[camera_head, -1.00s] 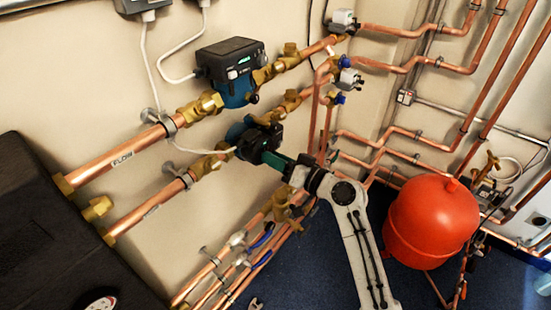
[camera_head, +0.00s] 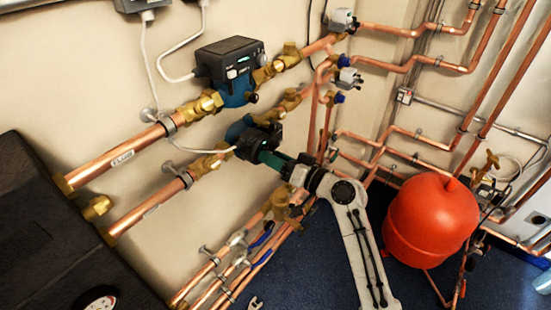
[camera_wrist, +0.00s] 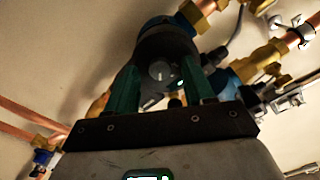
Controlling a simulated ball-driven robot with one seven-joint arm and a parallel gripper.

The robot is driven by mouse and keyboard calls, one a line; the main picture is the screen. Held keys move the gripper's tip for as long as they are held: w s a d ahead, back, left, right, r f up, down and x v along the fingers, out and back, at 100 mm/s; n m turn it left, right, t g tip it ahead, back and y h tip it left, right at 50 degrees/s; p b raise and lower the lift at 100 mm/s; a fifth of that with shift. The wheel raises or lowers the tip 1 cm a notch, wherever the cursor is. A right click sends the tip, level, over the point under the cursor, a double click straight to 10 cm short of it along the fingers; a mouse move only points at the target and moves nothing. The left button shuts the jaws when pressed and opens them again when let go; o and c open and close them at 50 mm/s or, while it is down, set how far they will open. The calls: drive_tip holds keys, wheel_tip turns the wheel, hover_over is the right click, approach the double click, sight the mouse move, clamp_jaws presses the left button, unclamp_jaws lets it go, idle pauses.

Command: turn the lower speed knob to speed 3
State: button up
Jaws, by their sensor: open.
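The lower pump (camera_head: 236,132) has a blue body and a black head, and sits on the lower copper pipe under the upper pump. My gripper (camera_head: 262,152) is at the front of its black head, partly hiding it. In the wrist view the speed knob (camera_wrist: 159,70) is a small round grey knob on the dark pump face, with a small green light to its right. My gripper's green fingers (camera_wrist: 160,80) are open, one on each side of the knob, with gaps visible. I cannot tell how far the tips are from the face. No speed marks are readable.
The upper pump (camera_head: 232,68) sits close above, with its own knob and display. Brass valves (camera_head: 280,198) and pipes run below my arm. A red expansion vessel (camera_head: 430,215) stands to the right. A black casing (camera_head: 60,240) is at lower left.

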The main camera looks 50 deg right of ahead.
drive_tip(key=s+b, duration=0.2)
drive_tip(key=s, duration=0.8)
drive_tip(key=shift+s+d+b, duration=0.15)
drive_tip(key=shift+s+b, duration=0.25)
drive_tip(key=s+a+f+n+g+y, duration=0.35)
drive_tip(key=a+f+g, duration=0.55)
drive_tip(key=a+f, duration=0.5)
drive_tip(key=s+a+f+n+g+h, duration=0.1)
drive_tip(key=s+f+g+h, duration=0.1)
drive_tip(key=s, duration=0.4)
drive_tip(key=s+f+n+g+h, duration=0.1)
drive_tip(key=s+f+g+h, duration=0.1)
drive_tip(key=s+f+g, duration=0.2)
drive_tip(key=shift+s+a+f+n+g, duration=0.3)
drive_tip(key=shift+s+a+n+g, duration=0.05)
drive_tip(key=shift+s+g, duration=0.7)
